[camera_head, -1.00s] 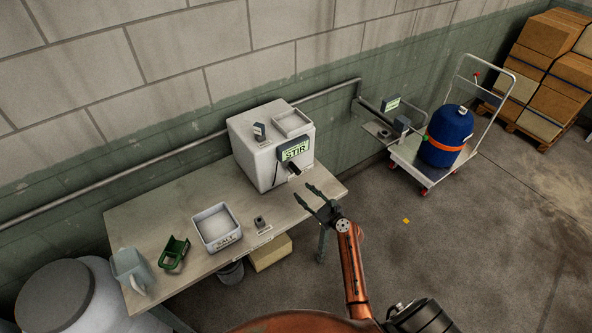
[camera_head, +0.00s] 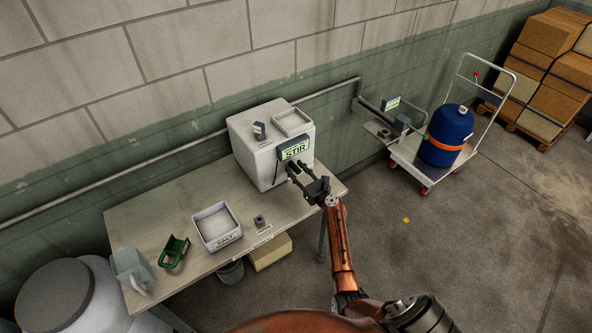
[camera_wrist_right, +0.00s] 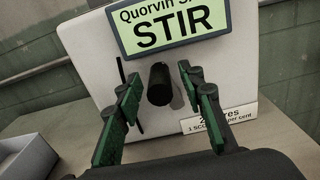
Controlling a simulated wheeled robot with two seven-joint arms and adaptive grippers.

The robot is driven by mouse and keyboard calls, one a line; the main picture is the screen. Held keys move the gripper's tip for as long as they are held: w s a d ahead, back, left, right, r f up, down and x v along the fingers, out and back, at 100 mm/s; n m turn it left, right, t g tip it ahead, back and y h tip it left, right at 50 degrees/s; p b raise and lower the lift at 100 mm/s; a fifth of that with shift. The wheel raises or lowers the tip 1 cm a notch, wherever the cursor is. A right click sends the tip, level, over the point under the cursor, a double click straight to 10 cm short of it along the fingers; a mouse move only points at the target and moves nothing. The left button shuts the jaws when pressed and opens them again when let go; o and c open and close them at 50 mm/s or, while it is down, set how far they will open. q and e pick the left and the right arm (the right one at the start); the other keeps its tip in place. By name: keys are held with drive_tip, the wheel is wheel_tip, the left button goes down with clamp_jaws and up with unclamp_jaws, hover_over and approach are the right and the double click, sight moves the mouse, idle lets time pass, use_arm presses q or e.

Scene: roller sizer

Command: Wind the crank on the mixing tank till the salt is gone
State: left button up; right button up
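The mixing tank (camera_head: 262,150) is a white box at the back right of the table. Its green display reads STIR (camera_head: 295,149) and also shows in the right wrist view (camera_wrist_right: 178,28). The dark crank handle (camera_wrist_right: 159,84) sticks out of the tank's front below the display. My right gripper (camera_head: 301,171) is open at the tank's front. In the right wrist view its green-padded fingers (camera_wrist_right: 160,100) stand on either side of the handle, apparently without touching it. In the head view the gripper partly hides the crank. My left gripper is not in view.
A trolley (camera_head: 432,165) carries a blue cylinder (camera_head: 446,137). Open floor lies to the right.

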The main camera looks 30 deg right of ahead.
drive_tip(key=shift+c, duration=0.3)
clamp_jaws()
drive_tip(key=shift+a, duration=0.1)
